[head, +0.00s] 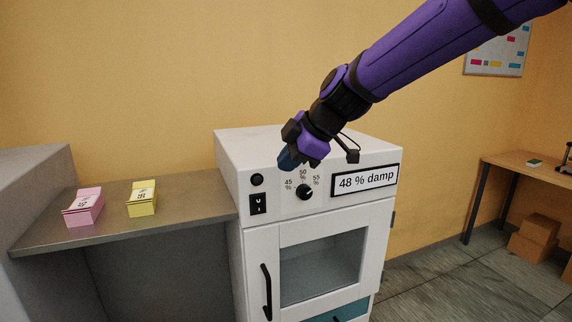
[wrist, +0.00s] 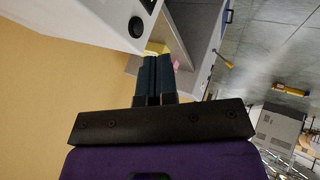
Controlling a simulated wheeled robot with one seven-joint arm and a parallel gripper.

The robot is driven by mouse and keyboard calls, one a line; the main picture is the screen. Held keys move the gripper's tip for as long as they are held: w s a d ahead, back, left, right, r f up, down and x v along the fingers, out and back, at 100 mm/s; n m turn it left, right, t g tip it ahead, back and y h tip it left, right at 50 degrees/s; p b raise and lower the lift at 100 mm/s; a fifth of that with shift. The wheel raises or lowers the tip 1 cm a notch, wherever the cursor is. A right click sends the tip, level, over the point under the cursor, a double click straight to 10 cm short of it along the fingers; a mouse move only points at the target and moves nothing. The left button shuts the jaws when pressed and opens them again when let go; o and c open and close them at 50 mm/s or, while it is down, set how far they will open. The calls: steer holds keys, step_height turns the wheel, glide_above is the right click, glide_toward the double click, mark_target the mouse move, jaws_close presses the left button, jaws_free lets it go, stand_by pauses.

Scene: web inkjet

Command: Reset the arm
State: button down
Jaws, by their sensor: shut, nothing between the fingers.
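My purple arm reaches in from the upper right in the head view, with my gripper (head: 287,160) in front of the upper front of a white cabinet (head: 330,222). In the wrist view my gripper (wrist: 157,62) shows its two dark fingers together with nothing between them. The cabinet's black dial (head: 304,192), marked 45, 50 and 55 %, lies just below and right of the fingertips. The display (head: 366,181) reads "48 % damp". I cannot tell whether the fingertips touch the cabinet.
A grey shelf (head: 180,190) left of the cabinet holds a pink box (head: 83,207) and a yellow box (head: 142,199). The cabinet's glass door (head: 322,266) is closed. A wooden desk (head: 530,172) with cardboard boxes (head: 536,237) beneath stands at the right. The floor between is clear.

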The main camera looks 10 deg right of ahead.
steer(key=s+d+m+h, duration=0.6)
steer(key=s+d+m, duration=1.3)
steer(key=s+d, duration=0.5)
steer(key=shift+s+f+m+t, duration=0.3)
steer(key=shift+s+m+t, duration=0.1)
steer(key=shift+s, duration=0.6)
